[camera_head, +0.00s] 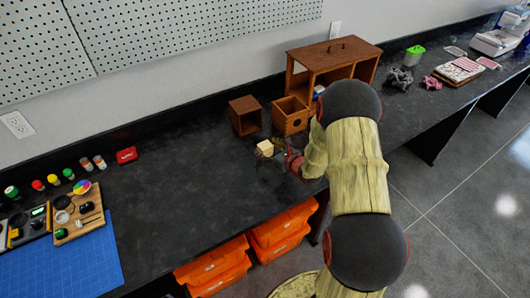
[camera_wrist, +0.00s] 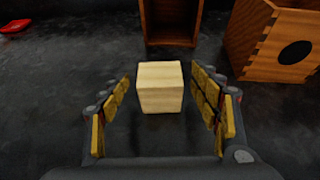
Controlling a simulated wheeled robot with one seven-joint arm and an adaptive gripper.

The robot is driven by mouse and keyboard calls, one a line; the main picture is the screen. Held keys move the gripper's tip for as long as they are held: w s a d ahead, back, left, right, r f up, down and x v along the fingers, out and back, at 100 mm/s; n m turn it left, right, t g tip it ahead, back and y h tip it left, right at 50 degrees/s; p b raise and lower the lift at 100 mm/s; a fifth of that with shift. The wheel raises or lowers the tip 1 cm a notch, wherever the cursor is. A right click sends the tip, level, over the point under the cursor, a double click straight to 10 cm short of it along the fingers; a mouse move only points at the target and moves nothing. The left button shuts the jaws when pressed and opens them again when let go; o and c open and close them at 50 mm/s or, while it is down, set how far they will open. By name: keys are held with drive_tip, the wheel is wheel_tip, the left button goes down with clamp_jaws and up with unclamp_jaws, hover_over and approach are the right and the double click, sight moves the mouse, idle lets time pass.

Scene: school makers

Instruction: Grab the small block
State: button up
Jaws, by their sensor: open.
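A small block (camera_head: 265,147) of pale wood sits on the dark countertop in the head view, in front of the wooden boxes. My gripper (camera_head: 268,158) is low over the counter right at the block. In the wrist view, the block (camera_wrist: 160,87) lies between the tips of the two yellow-padded fingers of my gripper (camera_wrist: 163,98). The fingers are spread, with a visible gap on each side of the block. The block's front and top faces show fully. My arm hides part of the counter to the right.
An open wooden box (camera_head: 245,115) and a drawer box with a round hole (camera_head: 290,116) stand just behind the block. A larger wooden cabinet (camera_head: 333,62) is behind them. A red object (camera_head: 126,155) lies to the left. The counter (camera_head: 185,195) left of the block is clear.

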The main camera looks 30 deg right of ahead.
drive_tip(key=shift+x, duration=0.95)
drive_tip(key=shift+c, duration=0.5)
drive_tip(key=c, duration=1.1)
drive_tip(key=shift+c, duration=0.3)
drive_tip(key=shift+r, duration=0.15)
